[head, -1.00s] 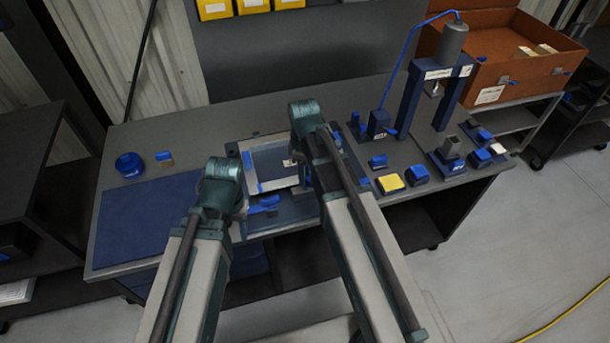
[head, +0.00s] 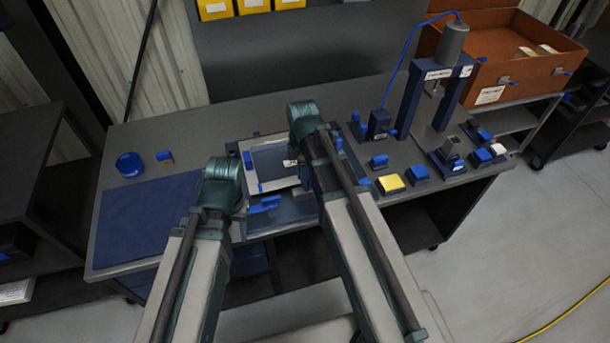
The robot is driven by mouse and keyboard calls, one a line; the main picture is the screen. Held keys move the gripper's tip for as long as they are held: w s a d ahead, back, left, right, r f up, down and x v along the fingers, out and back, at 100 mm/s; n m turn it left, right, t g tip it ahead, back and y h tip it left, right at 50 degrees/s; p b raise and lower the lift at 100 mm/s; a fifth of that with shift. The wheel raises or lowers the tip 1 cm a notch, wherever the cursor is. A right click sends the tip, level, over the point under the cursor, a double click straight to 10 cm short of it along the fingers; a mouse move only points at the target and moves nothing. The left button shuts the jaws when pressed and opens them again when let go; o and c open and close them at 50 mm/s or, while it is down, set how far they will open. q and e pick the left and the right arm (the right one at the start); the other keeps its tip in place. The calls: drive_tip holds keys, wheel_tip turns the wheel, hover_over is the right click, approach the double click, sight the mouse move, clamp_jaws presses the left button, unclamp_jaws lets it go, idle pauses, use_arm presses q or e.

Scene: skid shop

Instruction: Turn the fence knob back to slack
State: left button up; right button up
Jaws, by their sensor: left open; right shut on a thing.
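The fixture (head: 270,160) is a framed grey plate with blue edge pieces at the middle of the bench. My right arm reaches over its right side, and my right gripper (head: 291,163) is down beside the wrist, mostly hidden by the arm. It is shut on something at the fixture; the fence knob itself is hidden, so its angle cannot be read. My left gripper (head: 240,208) is open at the fixture's front left corner, its fingers largely hidden by its wrist. Blue pieces (head: 265,204) lie just right of it.
A blue mat (head: 145,220) covers the bench's left end, with a blue round cup (head: 130,165) behind it. A press (head: 438,85), a yellow block (head: 391,183) and several small blue parts stand to the right. An orange case (head: 500,60) is at the back right.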

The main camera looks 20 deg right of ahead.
drive_tip(key=shift+w+d, duration=0.15)
drive_tip(key=shift+d, duration=0.05)
drive_tip(key=shift+o, duration=0.2)
drive_tip(key=n, duration=0.4)
drive_tip(key=shift+s+a+n, duration=0.15)
drive_tip(key=shift+s+n, duration=0.1)
drive_tip(key=shift+n, duration=0.05)
drive_tip(key=n, duration=0.4)
drive_tip(key=shift+s+a, duration=0.1)
drive_tip(key=shift+s, duration=0.2)
drive_tip(key=shift+c, duration=0.3)
drive_tip(key=o, duration=0.7)
drive_tip(key=r+p, duration=0.5)
drive_tip(key=shift+d, duration=0.2)
drive_tip(key=r+p, duration=0.3)
drive_tip(key=shift+s+a, duration=0.15)
drive_tip(key=shift+a, duration=0.1)
